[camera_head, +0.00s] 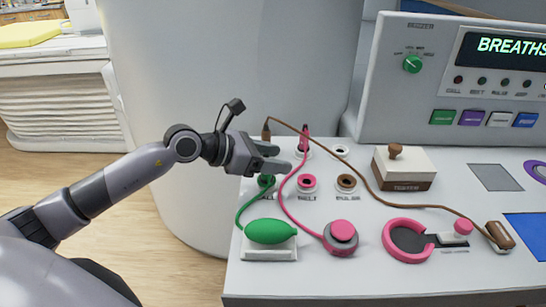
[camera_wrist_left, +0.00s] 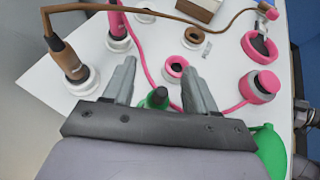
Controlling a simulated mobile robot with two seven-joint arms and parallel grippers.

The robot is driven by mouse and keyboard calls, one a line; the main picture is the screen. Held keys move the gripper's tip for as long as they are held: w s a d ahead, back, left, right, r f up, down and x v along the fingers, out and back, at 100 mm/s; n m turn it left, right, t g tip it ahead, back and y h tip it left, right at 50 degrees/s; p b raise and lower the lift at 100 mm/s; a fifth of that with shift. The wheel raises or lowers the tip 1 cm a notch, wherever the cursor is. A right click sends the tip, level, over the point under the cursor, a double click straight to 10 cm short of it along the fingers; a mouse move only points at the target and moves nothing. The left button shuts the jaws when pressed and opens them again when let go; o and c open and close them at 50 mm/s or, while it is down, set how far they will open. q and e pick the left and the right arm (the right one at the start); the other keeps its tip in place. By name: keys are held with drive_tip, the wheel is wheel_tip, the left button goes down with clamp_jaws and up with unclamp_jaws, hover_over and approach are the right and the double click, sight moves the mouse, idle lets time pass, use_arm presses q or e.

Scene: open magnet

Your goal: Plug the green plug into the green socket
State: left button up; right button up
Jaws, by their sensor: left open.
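The green plug (camera_wrist_left: 160,95), with a dark top, stands at the green socket (camera_head: 265,182) in the front row of the white console, at the left. It looks seated there, but how deep it sits is hidden. Its green cable (camera_head: 243,207) runs down to a green bulb (camera_head: 270,232). My left gripper (camera_head: 279,159) is just above that socket in the head view. In the left wrist view its fingers (camera_wrist_left: 160,70) are spread apart, with the plug's top showing between them and a gap on each side. My right gripper is not in view.
A brown plug (camera_head: 266,132) and a pink plug (camera_head: 305,135) stand in back-row holders close to my gripper. The right back holder (camera_head: 340,151) is empty. Pink (camera_head: 307,183) and brown (camera_head: 346,183) sockets are open. Pink and brown cables cross the console.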

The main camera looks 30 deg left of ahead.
use_arm(q)
drive_tip(key=b+v, duration=0.1)
drive_tip(key=v, duration=0.5)
drive_tip(key=shift+f, duration=0.1)
drive_tip(key=shift+s+a+r, duration=0.35)
drive_tip(key=shift+s+r, duration=0.05)
